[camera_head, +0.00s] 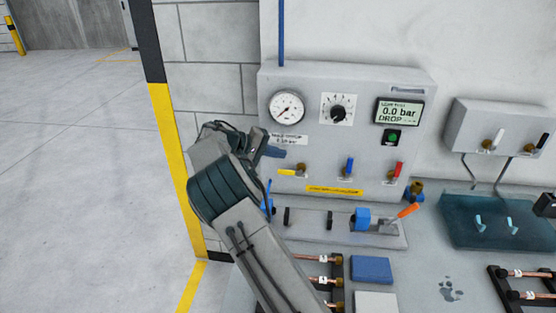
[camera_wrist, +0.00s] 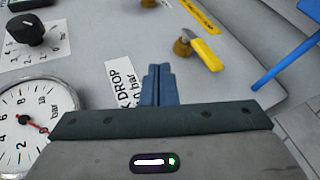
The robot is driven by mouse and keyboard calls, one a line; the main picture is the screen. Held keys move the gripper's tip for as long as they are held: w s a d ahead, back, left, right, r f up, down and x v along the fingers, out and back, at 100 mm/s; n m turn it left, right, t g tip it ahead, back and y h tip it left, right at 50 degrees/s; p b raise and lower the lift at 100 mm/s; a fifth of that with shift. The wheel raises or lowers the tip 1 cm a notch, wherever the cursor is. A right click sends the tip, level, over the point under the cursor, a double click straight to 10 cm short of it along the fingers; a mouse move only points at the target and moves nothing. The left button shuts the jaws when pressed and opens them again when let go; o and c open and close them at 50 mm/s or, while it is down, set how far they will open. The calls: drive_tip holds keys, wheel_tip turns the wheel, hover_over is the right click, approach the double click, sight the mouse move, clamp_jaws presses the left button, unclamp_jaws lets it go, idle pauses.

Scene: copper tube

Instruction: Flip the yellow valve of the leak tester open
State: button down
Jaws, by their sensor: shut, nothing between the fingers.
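The leak tester (camera_head: 317,140) is a grey panel box against the wall. Its yellow valve (camera_head: 287,172) sits at the lower left of the panel, with the yellow handle lying roughly level and pointing left from a brass body. In the wrist view the yellow valve (camera_wrist: 207,54) shows up and to the right of my fingers. My gripper (camera_head: 273,151) is shut and empty, its blue fingertips just above and left of the yellow valve, apart from it. The shut fingers also show in the wrist view (camera_wrist: 158,85).
The panel also carries a pressure gauge (camera_head: 287,107), a black knob (camera_head: 338,109), a display (camera_head: 399,112) reading 0.0 bar, a blue valve (camera_head: 349,167) and a red valve (camera_head: 398,170), both handles upright. A fixture with an orange lever (camera_head: 408,211) stands below.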

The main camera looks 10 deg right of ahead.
drive_tip(key=b+v, duration=0.1)
drive_tip(key=v, duration=0.8)
drive_tip(key=shift+s, duration=0.1)
drive_tip(key=s+d+r+g+y, duration=0.1)
drive_tip(key=s+d+r+y, duration=0.2)
drive_tip(key=s+d+y, duration=0.75)
drive_tip(key=s+f+m+t+y, duration=0.1)
drive_tip(key=s+f, duration=0.1)
drive_tip(key=s, duration=1.3)
drive_tip(key=s+d+f+m+t+y, duration=0.1)
drive_tip(key=s+f, duration=0.1)
drive_tip(key=s, duration=1.2)
drive_tip(key=shift+s+d+f+t, duration=0.3)
drive_tip(key=shift+s+f+t, duration=0.05)
drive_tip(key=shift+s+t, duration=0.05)
